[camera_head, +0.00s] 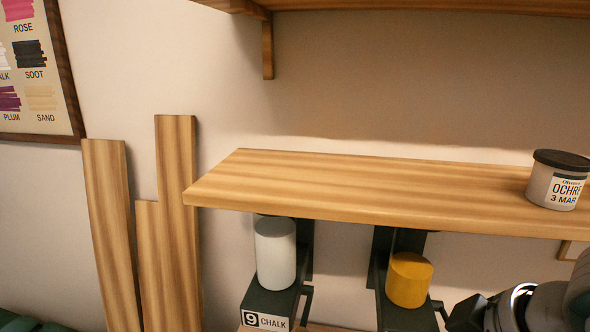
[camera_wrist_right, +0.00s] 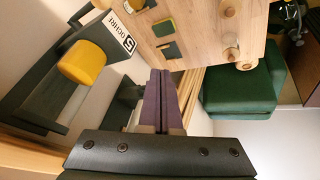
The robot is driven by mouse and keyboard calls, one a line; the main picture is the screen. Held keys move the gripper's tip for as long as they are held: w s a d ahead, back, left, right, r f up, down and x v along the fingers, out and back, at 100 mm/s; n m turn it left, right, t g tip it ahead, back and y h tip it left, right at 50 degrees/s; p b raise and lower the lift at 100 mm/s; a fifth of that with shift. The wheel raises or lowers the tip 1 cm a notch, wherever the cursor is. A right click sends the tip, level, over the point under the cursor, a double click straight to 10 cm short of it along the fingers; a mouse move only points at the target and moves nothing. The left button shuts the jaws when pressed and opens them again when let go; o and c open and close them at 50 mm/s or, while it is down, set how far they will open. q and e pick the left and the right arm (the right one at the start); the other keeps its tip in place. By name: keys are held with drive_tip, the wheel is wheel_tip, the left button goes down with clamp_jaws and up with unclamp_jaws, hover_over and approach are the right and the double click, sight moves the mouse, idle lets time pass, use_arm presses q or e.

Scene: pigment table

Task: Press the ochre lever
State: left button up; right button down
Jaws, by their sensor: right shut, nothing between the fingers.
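The ochre dispenser shows in the head view as a yellow-ochre cylinder (camera_head: 409,280) on a dark bracket under the shelf. My right gripper (camera_wrist_right: 160,75) is shut and empty, pointing past the label's lower right, apart from the cylinder. My left gripper is not in view.
A chalk dispenser with a white cylinder (camera_head: 275,253) stands left of the ochre one. The wooden shelf (camera_head: 330,178) overhangs both and carries an ochre jar (camera_head: 557,180). A worktop (camera_wrist_right: 185,20) and a green block (camera_wrist_right: 240,85) show in the wrist view.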

drive_tip(key=s+a+r+m+p, duration=0.2)
drive_tip(key=s+a+r+p, duration=0.1)
drive_tip(key=s+a+r, duration=0.4)
use_arm(q)
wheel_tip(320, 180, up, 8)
drive_tip(key=p, duration=0.3)
drive_tip(key=shift+p, duration=0.3)
use_arm(e)
drive_tip(key=s+d+r+m+g+h, duration=0.1)
drive_tip(key=s+d+r+m, duration=0.4)
drive_tip(key=s+d, duration=0.3)
drive_tip(key=s, duration=0.4)
drive_tip(key=shift+d+g+h, duration=0.15)
drive_tip(key=shift+g+h, duration=0.15)
drive_tip(key=shift+h, duration=0.1)
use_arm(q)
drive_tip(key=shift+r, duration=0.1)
